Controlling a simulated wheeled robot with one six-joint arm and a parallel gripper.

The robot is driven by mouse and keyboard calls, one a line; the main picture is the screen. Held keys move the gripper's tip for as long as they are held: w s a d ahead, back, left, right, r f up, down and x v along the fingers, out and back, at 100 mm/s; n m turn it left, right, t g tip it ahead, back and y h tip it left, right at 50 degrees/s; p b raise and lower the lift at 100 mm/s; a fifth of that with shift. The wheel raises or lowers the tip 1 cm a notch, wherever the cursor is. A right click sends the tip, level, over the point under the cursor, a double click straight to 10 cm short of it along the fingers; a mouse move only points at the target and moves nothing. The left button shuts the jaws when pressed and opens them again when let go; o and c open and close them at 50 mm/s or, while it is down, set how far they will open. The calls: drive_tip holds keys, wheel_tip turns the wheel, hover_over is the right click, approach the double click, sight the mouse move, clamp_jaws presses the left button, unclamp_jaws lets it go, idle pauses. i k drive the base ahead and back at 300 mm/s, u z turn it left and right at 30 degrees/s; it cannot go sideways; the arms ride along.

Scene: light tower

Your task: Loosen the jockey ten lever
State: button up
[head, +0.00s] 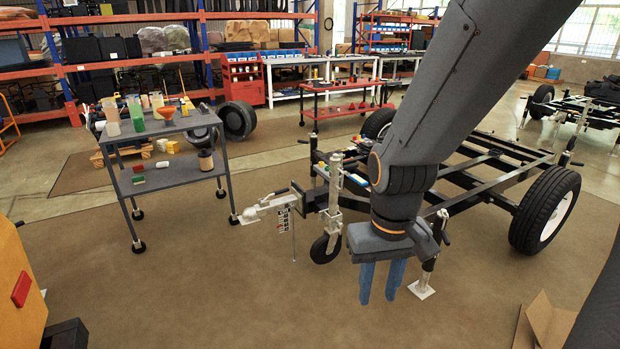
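The trailer's jockey wheel (326,248) stands on the mat at the front of the drawbar, left of my gripper. Its silver upright tube (335,184) rises above the drawbar, with a clamp area (332,217) around its lower part. The jockey lever is too small to make out for sure. My gripper (381,284) hangs fingers down, to the right of the jockey wheel and nearer the camera. Its two blue fingers are apart with nothing seen between them. It appears clear of the trailer.
The silver tow coupling (265,208) points left from the drawbar. A corner leg (427,262) with a white foot stands right of my gripper. A grey cart (178,176) with bottles stands left. A cardboard box (546,322) lies front right. The front mat (215,295) is clear.

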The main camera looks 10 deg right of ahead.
sight(340, 233)
drive_tip(key=z, duration=0.15)
drive_tip(key=i, duration=1.3)
drive_tip(key=z, duration=1.45)
drive_tip(key=k, duration=0.75)
drive_tip(key=u, duration=0.6)
drive_tip(key=i, duration=0.5)
drive_tip(key=z, duration=0.05)
